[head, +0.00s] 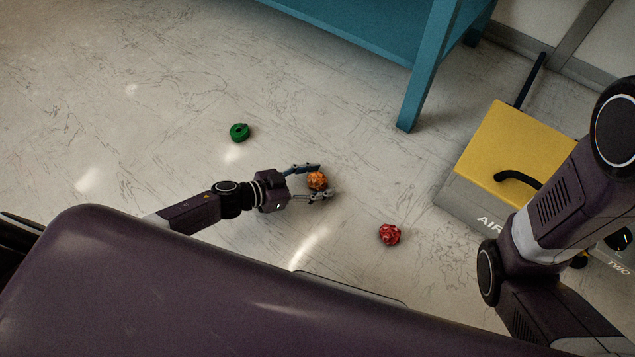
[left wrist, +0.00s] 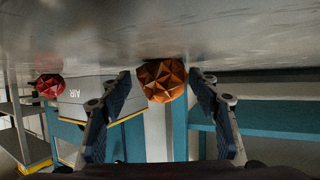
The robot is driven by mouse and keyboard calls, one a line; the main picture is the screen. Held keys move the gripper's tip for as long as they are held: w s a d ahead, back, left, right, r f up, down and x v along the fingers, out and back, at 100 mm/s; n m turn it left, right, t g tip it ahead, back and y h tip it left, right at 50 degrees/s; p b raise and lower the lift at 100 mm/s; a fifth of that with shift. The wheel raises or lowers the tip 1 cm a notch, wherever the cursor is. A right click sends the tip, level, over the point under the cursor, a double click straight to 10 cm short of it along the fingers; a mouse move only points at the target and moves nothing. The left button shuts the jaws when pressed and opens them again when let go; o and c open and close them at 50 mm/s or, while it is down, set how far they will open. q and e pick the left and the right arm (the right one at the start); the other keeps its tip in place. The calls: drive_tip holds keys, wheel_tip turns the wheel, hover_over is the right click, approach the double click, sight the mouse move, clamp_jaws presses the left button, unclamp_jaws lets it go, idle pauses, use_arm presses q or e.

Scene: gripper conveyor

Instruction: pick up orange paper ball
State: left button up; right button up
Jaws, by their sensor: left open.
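The orange paper ball (head: 317,181) lies on the floor near the middle of the head view. It is crumpled and faceted. My left gripper (head: 320,182) reaches in from the left, open, with one finger on each side of the ball. In the left wrist view the orange paper ball (left wrist: 162,80) sits between the two fingertips of my left gripper (left wrist: 160,82), with a gap visible on both sides. My right arm shows at the right of the head view, but its gripper is out of view.
A red paper ball (head: 389,234) lies to the right, also seen in the left wrist view (left wrist: 49,86). A green round object (head: 239,132) lies up and left. A teal table (head: 416,85) stands behind. A yellow-topped grey box (head: 520,140) is at right.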

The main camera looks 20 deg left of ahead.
use_arm(q)
drive_tip(key=c, duration=0.9)
drive_tip(key=shift+r, duration=0.15)
